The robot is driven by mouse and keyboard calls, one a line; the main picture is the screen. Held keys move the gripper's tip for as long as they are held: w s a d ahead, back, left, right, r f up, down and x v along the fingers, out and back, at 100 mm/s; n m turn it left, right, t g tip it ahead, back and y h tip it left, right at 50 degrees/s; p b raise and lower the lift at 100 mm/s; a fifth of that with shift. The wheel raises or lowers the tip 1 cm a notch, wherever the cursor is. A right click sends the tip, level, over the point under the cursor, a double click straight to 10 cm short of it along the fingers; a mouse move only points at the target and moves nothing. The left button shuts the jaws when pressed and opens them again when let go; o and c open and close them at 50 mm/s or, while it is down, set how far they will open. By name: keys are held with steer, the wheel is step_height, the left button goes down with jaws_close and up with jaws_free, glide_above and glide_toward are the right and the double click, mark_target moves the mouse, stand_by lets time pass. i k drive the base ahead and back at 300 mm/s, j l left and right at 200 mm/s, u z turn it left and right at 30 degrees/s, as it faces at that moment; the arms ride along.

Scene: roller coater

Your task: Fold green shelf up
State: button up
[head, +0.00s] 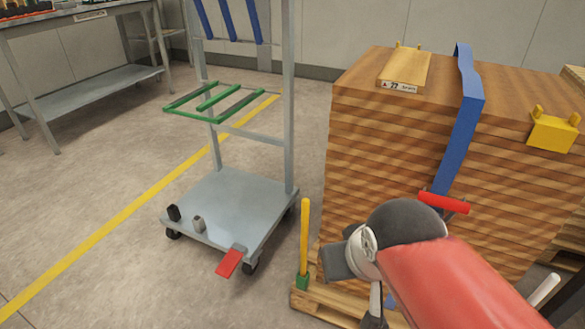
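The green shelf (215,100) is an open frame of green bars on a grey wheeled cart (235,210). It stands out roughly level from the cart's uprights, at mid height, with its free edge to the left. Nothing lies on it. My red arm (445,285) with a dark rounded joint (405,221) reaches in from the lower right, in front of the wooden stack and well to the right of the shelf. My gripper's fingertips do not show.
A strapped stack of wood (375,165) on a pallet stands right of the cart. A yellow post (304,235) rises at its left corner. The cart has a red pedal (231,262) low in front. Floor left of the cart is clear, up to a grey table (85,93).

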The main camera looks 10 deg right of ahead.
mark_target(170, 108)
steer(key=i+j+u, duration=0.2)
steer(key=j, duration=0.3)
steer(key=i+j+u, duration=0.15)
steer(key=j, duration=0.3)
steer(key=i+j+u, duration=0.2)
steer(key=i+j, duration=0.15)
steer(key=j, duration=0.1)
